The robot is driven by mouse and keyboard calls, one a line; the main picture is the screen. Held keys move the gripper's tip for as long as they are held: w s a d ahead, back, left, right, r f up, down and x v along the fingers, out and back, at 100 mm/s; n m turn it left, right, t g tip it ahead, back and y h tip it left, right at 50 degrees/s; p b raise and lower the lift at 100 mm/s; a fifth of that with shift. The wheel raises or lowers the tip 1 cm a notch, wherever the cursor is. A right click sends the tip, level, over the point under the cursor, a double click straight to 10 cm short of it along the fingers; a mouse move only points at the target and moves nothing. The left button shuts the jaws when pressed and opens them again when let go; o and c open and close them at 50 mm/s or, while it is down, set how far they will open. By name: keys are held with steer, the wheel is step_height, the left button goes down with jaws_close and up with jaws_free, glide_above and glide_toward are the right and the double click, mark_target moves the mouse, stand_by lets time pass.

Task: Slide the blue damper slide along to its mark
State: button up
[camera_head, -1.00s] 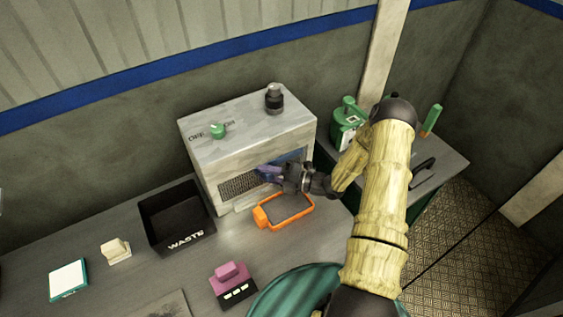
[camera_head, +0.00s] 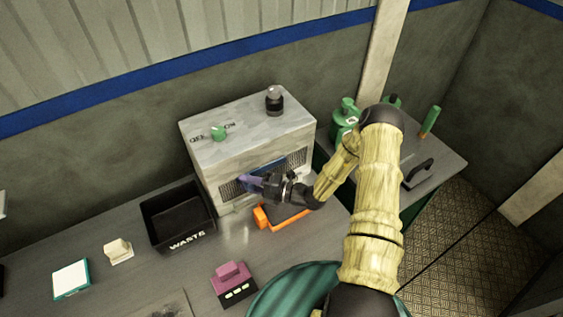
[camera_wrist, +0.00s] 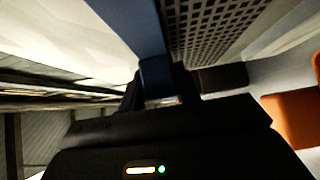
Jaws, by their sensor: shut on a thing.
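The blue damper slide (camera_head: 272,165) is on the front face of the grey box-shaped unit (camera_head: 225,160), over its perforated grille. My gripper (camera_head: 258,183) is at the front of the unit, shut on the slide's projecting part. In the wrist view, the blue slide (camera_wrist: 155,75) runs down between my fingers beside the perforated grille (camera_wrist: 205,30). Grille shows on both sides of the slide in the head view. The mark is not distinguishable, and my gripper and wrist hide part of the front.
An orange-framed item (camera_head: 265,218) lies on the bench just below my wrist. A black WASTE bin (camera_head: 178,241) stands left of the unit. Green containers (camera_head: 340,122) stand to the right.

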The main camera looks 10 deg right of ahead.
steer(key=shift+s+a+p, duration=0.2)
steer(key=shift+s+a, duration=0.1)
steer(key=shift+a, duration=0.55)
steer(key=shift+s+a+p, duration=0.2)
steer(key=shift+s+a, duration=0.05)
steer(key=shift+a, duration=0.6)
steer(key=shift+s+a+p, duration=0.2)
steer(key=shift+s+a, duration=0.1)
steer(key=shift+a, duration=0.55)
steer(key=o, duration=1.1)
steer(key=shift+d, duration=0.1)
steer(key=shift+s+d, duration=0.1)
steer(key=shift+d, duration=0.3)
steer(key=shift+p+v, duration=0.4)
steer(key=shift+v, duration=2.7)
